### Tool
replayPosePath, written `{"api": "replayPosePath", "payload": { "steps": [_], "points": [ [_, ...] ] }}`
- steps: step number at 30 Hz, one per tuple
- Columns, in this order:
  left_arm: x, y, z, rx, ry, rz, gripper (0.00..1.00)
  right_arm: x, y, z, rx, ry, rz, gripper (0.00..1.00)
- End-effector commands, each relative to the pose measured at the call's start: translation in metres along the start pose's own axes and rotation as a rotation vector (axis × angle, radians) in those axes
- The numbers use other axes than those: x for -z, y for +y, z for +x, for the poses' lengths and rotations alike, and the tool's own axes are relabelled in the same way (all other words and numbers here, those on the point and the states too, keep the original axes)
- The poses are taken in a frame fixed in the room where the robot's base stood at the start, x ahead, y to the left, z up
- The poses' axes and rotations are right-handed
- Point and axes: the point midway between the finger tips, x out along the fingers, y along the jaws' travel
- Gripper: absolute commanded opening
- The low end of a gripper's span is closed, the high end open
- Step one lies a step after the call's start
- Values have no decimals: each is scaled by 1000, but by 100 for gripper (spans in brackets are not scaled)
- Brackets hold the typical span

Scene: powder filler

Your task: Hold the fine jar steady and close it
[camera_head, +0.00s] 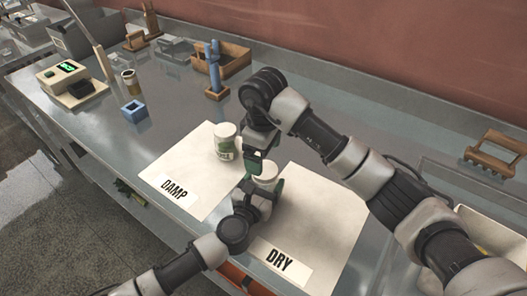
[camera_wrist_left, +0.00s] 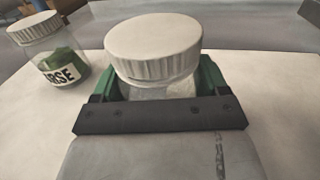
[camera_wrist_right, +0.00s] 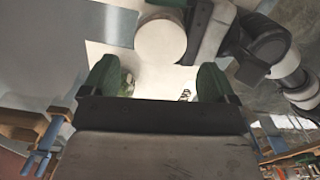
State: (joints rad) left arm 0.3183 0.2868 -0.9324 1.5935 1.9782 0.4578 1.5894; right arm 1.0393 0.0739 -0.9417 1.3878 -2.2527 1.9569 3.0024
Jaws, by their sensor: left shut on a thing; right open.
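The fine jar (camera_head: 265,171) stands upright at the DRY mat's upper left, its label hidden. In the left wrist view its ribbed white lid (camera_wrist_left: 154,42) sits on top; I cannot tell whether it is tight. My left gripper (camera_head: 264,186) is shut around the jar body below the lid, green fingers on both sides (camera_wrist_left: 155,85). My right gripper (camera_head: 257,163) is open and empty, close above the jar. In the right wrist view the round lid (camera_wrist_right: 160,41) shows beyond the gap between the right fingers (camera_wrist_right: 157,82).
The coarse jar (camera_head: 225,139), white-lidded, stands on the DAMP mat (camera_head: 185,165), close to the left of my grippers. The DRY mat (camera_head: 325,215) is otherwise bare.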

Motion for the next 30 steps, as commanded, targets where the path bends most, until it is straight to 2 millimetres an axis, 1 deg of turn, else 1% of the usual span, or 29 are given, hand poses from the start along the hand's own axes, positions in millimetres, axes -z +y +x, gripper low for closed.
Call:
{"api": "replayPosePath", "payload": {
  "steps": [4,8,30],
  "points": [
    [0,0,0,0,0,0,8,0,0,-1,-2,1,-107,88],
    [0,0,0,0,0,0,8,1,0,-3,-6,2,-335,88],
    [0,0,0,0,-1,0,8,3,-1,-18,-20,-10,-2042,88]
  ]
}}
